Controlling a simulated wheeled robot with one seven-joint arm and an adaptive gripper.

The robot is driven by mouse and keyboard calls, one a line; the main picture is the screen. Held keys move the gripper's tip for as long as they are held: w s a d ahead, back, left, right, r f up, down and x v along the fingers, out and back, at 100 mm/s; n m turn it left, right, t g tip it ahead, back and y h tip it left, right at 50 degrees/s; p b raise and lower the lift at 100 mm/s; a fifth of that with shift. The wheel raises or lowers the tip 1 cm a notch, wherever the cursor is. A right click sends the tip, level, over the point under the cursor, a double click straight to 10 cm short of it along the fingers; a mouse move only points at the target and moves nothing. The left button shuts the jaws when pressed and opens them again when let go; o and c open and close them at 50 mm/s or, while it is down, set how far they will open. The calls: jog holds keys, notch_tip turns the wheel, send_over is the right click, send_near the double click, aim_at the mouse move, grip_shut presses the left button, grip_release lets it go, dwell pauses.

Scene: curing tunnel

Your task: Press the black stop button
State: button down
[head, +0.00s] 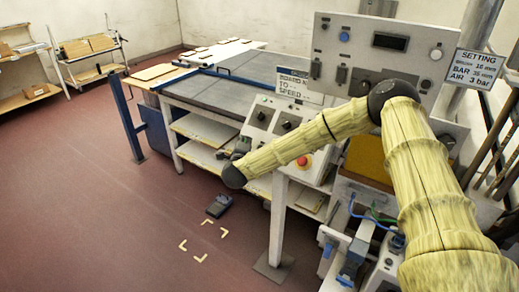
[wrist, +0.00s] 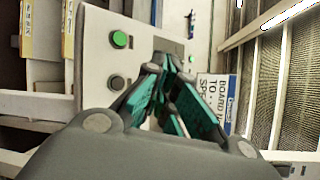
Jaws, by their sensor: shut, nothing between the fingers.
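The black stop button (wrist: 117,83) is a round dark button in a grey ring on the pale control box (wrist: 95,65), below a green button (wrist: 120,39) in the wrist view. In the head view the sloping control box (head: 250,133) stands at the table's near end; a small dark round spot on it may be the same button. My gripper (wrist: 164,68) is shut and empty, its teal-padded fingers beside the black button to the right in the wrist view. The gap to the box face is hard to judge. In the head view my gripper (head: 240,149) is partly hidden by my arm.
A red emergency button (head: 303,161) on a yellow base sits low on the box, close to my forearm. A taller panel (head: 338,35) rises behind my arm. A BOARD TO SPEED card (wrist: 217,100) stands right of the fingers. Open floor (head: 100,200) lies left.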

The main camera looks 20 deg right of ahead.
jog(key=w+d+f+b, duration=0.3)
jog(key=d+f, duration=0.1)
jog(key=f, duration=0.1)
jog(key=shift+w+d+f, duration=0.25)
jog(key=shift+f, duration=0.1)
jog(key=shift+w+d+f+b, duration=0.4)
jog(key=shift+f+b, duration=0.2)
jog(key=shift+b, duration=0.55)
dwell(2.2)
jog(key=shift+s+a+r, duration=0.1)
jog(key=shift+r, duration=0.05)
dwell(0.3)
jog(key=shift+s+a+r, duration=0.25)
jog(key=shift+a+r, duration=0.1)
jog(key=shift+r, duration=0.1)
jog(key=s+a+r, duration=0.1)
jog(key=s+a+r+p, duration=0.1)
jog(key=r, duration=0.1)
jog(key=shift+s+a+r, duration=0.1)
jog(key=shift+a+r, duration=0.2)
jog(key=shift+a, duration=0.1)
dwell(0.5)
dwell(0.4)
